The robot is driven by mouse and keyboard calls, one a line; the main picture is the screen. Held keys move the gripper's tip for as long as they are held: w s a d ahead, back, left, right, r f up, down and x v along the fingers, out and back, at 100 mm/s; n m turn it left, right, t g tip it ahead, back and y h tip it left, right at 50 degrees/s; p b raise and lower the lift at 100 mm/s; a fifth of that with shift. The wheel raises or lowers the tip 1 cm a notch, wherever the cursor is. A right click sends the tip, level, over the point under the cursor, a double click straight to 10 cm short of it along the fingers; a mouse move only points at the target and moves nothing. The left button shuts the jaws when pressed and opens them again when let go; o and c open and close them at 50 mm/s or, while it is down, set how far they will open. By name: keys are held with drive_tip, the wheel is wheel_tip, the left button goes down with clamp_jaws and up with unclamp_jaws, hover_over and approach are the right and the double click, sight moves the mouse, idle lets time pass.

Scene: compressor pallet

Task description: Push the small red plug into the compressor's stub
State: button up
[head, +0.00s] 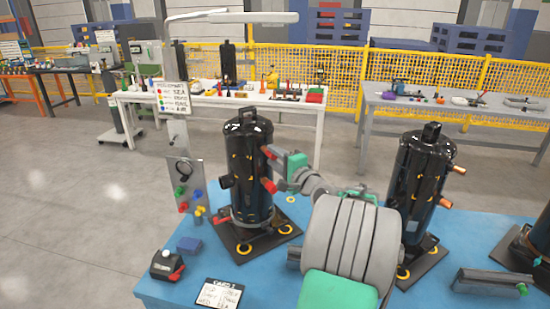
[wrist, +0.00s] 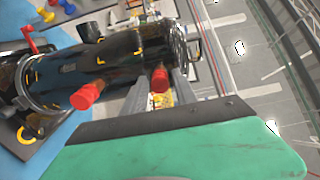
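The black compressor (head: 247,170) stands upright on a dark base at the near table's left side. An upper red plug (head: 270,153) and a lower red plug (head: 269,186) are at stubs on its right side. In the wrist view the compressor (wrist: 120,52) lies across the picture, with the upper red plug (wrist: 160,79) and the lower one (wrist: 87,96) on its near side. My gripper (head: 281,158) is right beside the upper plug. A green and dark part of it fills the lower wrist view.
A panel with coloured plugs (head: 187,186) stands left of the compressor. A black box with a red part (head: 167,265), a blue block (head: 189,245) and a written card (head: 219,293) lie in front. A second compressor (head: 417,180) stands to the right.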

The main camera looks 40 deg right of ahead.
drive_tip(key=shift+o, duration=1)
